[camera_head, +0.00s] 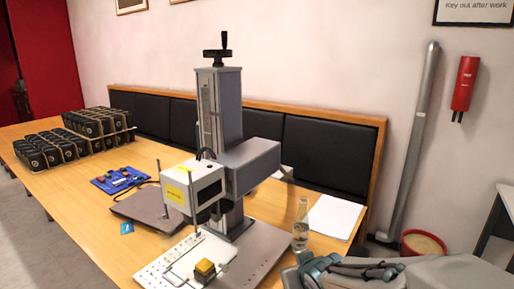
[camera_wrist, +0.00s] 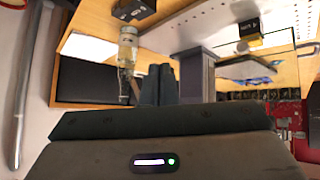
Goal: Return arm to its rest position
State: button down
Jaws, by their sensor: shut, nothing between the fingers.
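My gripper (camera_wrist: 160,84) shows in the wrist view with its dark fingers together and nothing between them. In the head view my grey arm (camera_head: 425,272) lies low at the bottom right, with its gripper end by the table's right front edge. The laser marker (camera_head: 232,165) stands upright on the wooden table, with a white head and a perforated base plate (camera_head: 165,270). A yellow-topped block (camera_head: 205,269) sits on that plate. My gripper is right of the marker and apart from it.
A clear bottle (camera_head: 300,225) stands close to my gripper and also shows in the wrist view (camera_wrist: 128,48). White paper (camera_head: 334,217) lies behind it. Several black items (camera_head: 75,138) fill the table's far left. A red bin (camera_head: 424,243) stands right.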

jog(key=s+d+r+m+g+p, duration=0.1)
jog(key=s+d+r+g+p, duration=0.1)
jog(key=s, duration=0.5)
jog(key=s+d+r+m+g+h+p, duration=0.1)
jog(key=s+d+r+m+g, duration=0.1)
jog(key=s, duration=0.6)
jog(key=d+r+g, duration=0.1)
jog(key=g, duration=0.1)
jog(key=shift+r+g+p, duration=0.3)
jog(key=shift+r+p, duration=0.1)
